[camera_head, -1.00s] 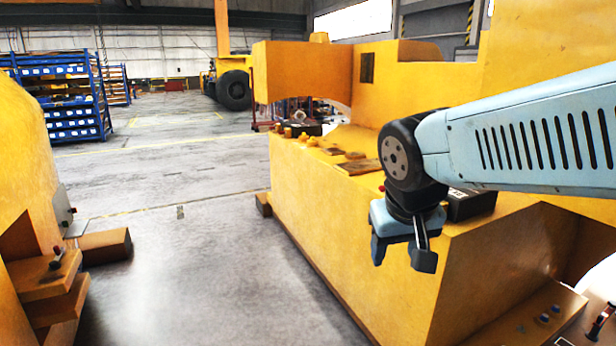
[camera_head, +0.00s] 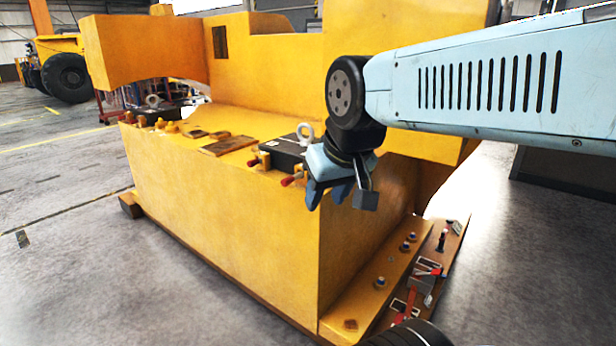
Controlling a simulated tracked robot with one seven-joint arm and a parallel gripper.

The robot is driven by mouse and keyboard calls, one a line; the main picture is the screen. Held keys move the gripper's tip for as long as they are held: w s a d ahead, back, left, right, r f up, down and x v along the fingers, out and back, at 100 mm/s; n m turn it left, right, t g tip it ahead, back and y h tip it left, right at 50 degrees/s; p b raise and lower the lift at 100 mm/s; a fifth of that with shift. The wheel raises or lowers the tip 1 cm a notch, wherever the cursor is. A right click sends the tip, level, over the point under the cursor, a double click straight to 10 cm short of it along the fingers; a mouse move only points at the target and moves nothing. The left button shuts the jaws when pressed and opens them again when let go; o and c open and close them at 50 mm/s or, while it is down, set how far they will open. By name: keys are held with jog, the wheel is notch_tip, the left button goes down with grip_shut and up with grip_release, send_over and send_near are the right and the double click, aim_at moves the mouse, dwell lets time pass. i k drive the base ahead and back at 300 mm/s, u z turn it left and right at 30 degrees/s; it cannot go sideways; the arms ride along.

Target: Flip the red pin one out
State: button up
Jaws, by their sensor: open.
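Two small red-tipped pins, one (camera_head: 253,163) farther and one (camera_head: 288,181) nearer, stick out from brass-coloured fittings at the front of a black block (camera_head: 287,150) on the yellow casting's ledge. A pale ring stands on that block. Another red-tipped pin (camera_head: 126,117) shows at the ledge's far left end, beside a second black block (camera_head: 150,113). I cannot tell which one the task names. My gripper (camera_head: 338,197) is open and empty, fingers pointing down, in front of the near block's right end. It hides part of the block and appears apart from the pins.
The big yellow casting (camera_head: 230,235) fills the middle. A rusty plate (camera_head: 229,145) lies on its ledge. Open floor (camera_head: 75,290) lies to the left.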

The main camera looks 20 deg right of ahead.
aim_at(286, 152)
jog(key=z, duration=1.75)
jog(key=k, duration=0.2)
jog(key=u, duration=0.85)
jog(key=i, duration=0.6)
jog(key=u, duration=1.8)
jog(key=i, duration=0.55)
jog(key=z, duration=0.15)
jog(key=k, duration=0.45)
jog(key=z, duration=0.05)
